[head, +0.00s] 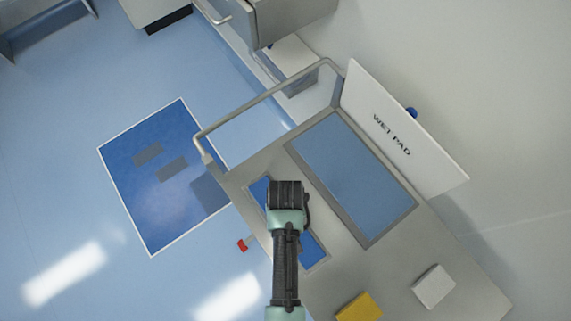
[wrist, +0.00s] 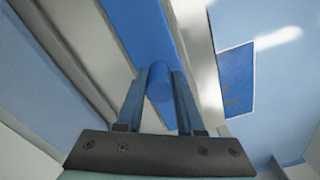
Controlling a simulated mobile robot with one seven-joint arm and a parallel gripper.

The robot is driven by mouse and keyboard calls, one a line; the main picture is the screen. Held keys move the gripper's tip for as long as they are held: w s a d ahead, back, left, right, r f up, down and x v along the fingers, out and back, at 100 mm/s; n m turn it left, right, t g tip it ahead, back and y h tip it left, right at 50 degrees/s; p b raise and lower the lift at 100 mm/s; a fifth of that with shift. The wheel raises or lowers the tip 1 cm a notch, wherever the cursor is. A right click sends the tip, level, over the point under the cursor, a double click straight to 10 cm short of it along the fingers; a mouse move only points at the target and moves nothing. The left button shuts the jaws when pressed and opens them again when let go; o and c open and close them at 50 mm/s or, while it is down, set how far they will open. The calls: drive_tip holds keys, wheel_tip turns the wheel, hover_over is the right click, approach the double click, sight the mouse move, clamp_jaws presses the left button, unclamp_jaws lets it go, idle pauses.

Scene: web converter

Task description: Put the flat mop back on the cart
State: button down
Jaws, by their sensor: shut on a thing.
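The flat mop shows as a long blue plate (wrist: 140,25) with a round blue grip (wrist: 159,76) in the wrist view. My gripper (wrist: 159,86) is shut on that grip, one finger on each side. In the head view my gripper (head: 288,195) is over the near-left side of the grey cart (head: 345,265), and its fingertips are hidden. Parts of a blue strip, seemingly the mop plate (head: 312,250), show on both sides of my wrist. It lines up with the cart's long edge. I cannot tell whether it touches the cart.
A large blue-floored recess (head: 352,175) lies right of my gripper. A white "WET PAD" board (head: 400,135) stands along the cart's far side. A rail (head: 265,100) rises at its end. Yellow (head: 359,307) and white (head: 433,287) blocks sit on top. A blue mat (head: 160,190) lies on the floor.

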drive_tip(key=shift+f, duration=0.1)
drive_tip(key=c, duration=0.5)
unclamp_jaws()
